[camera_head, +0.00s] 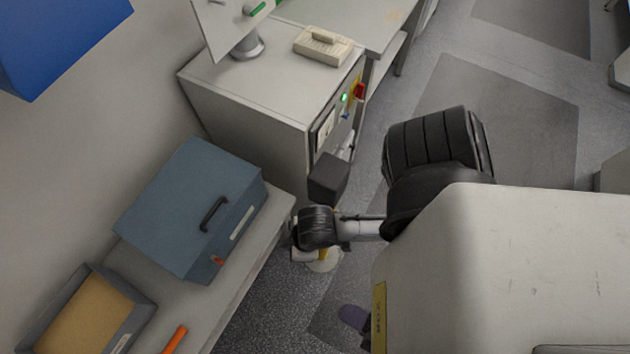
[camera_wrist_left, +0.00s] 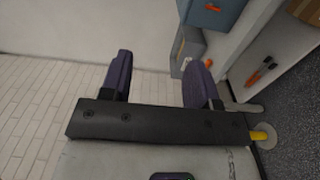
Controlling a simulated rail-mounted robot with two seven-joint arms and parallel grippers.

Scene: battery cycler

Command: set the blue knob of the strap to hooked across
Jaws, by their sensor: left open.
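A small blue part (camera_head: 346,116) shows on the front panel of the light grey cabinet (camera_head: 255,80), below a lit green lamp. It may be the blue knob; it is too small to read its setting, and I cannot make out the strap. My left gripper (camera_wrist_left: 155,62) is open in the left wrist view, with two dark purple fingers apart and nothing between them. In the head view only a purple finger (camera_head: 352,316) shows beside my white hand, near the bottom and well away from the panel. My right gripper cannot be made out.
A blue-grey box (camera_head: 190,205) with a black handle stands on the bench at left, beside a tray (camera_head: 62,318). A yellow post on a pale round base (camera_head: 323,263) stands near the bench. Black and grey arm parts cross in front of the cabinet. Floor is clear behind.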

